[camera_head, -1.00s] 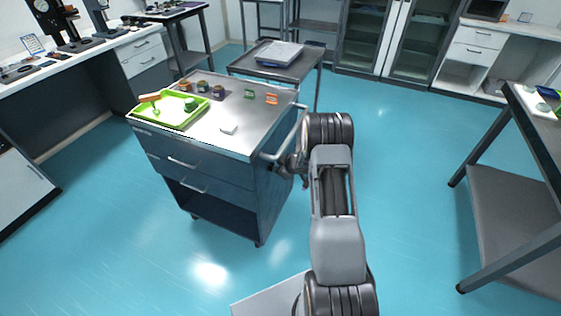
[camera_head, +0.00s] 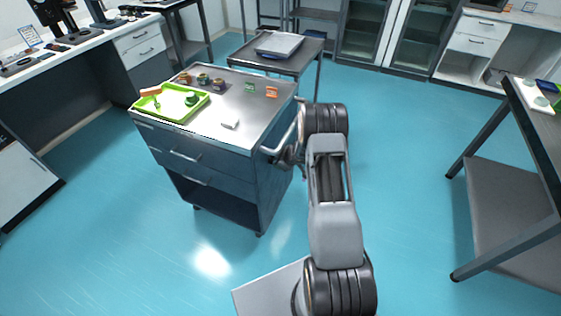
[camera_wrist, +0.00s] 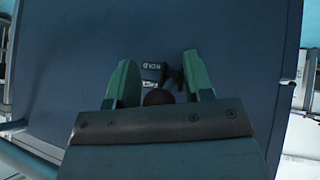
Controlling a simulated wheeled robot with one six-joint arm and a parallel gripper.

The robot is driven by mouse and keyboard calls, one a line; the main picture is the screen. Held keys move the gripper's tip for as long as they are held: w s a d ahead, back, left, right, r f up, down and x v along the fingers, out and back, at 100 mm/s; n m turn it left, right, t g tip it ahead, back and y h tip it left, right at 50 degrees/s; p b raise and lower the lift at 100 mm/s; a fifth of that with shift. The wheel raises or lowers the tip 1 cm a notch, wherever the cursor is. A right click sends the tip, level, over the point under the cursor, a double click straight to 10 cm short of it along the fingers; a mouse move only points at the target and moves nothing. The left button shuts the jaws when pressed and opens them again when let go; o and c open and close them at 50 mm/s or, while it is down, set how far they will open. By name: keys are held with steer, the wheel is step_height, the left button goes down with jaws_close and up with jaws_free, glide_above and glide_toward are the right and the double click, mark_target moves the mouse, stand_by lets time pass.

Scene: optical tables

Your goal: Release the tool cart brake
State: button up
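The tool cart (camera_head: 215,165) is a dark blue-grey cabinet with drawers, an open lower bay and a steel top. A bar handle (camera_head: 283,139) runs along its right side. My gripper (camera_head: 290,160) is at that side, below the handle, largely hidden by my arm. In the wrist view, its two green fingers (camera_wrist: 160,82) are apart, facing the cart's blue side panel (camera_wrist: 75,60). A dark round knob (camera_wrist: 158,97) shows between them, with gaps on both sides. A small black part with pale marking (camera_wrist: 153,67) sits just beyond, likely the brake. Its lever position is unclear.
On the cart top are a green tray (camera_head: 172,118), several small jars, a white block (camera_head: 231,124) and small orange and green pieces. Another table (camera_head: 285,62) stands behind the cart. A grey table (camera_head: 505,200) is at right, with open blue floor (camera_head: 405,200) between.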

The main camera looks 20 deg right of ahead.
steer(key=shift+o, duration=0.5)
steer(key=shift+r, duration=0.1)
steer(key=shift+s+d+r, duration=0.15)
steer(key=shift+s+r, duration=0.05)
steer(key=shift+r, duration=0.1)
steer(key=p+v, duration=0.2)
steer(key=v, duration=1.1)
steer(key=shift+f, duration=0.15)
